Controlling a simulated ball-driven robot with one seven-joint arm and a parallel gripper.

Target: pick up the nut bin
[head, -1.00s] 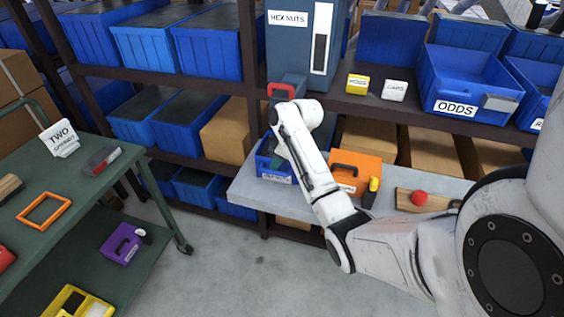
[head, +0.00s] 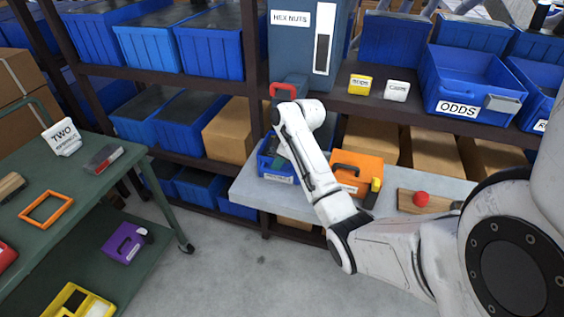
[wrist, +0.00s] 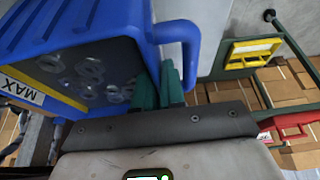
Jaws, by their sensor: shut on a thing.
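The nut bin (wrist: 95,28) is a blue bin with a yellow stripe and a white MAX label, filling the upper left of the wrist view. Several grey metal nuts (wrist: 90,70) show inside it. A blue handle (wrist: 187,50) loops off its right side. My gripper (wrist: 162,85), with teal fingers, is shut on the bin at the handle side; the exact contact is partly hidden. In the head view the blue bin (head: 268,163) is at the grey bench's left end, below a hopper, partly covered by my arm. I cannot tell whether it touches the bench.
The HEX NUTS hopper (head: 297,50) with a red handle (head: 283,90) stands just above and behind. On the bench (head: 250,190) are an orange box (head: 362,165) and a board with a red ball (head: 421,198). A green cart (head: 100,190) stands left; floor between is clear.

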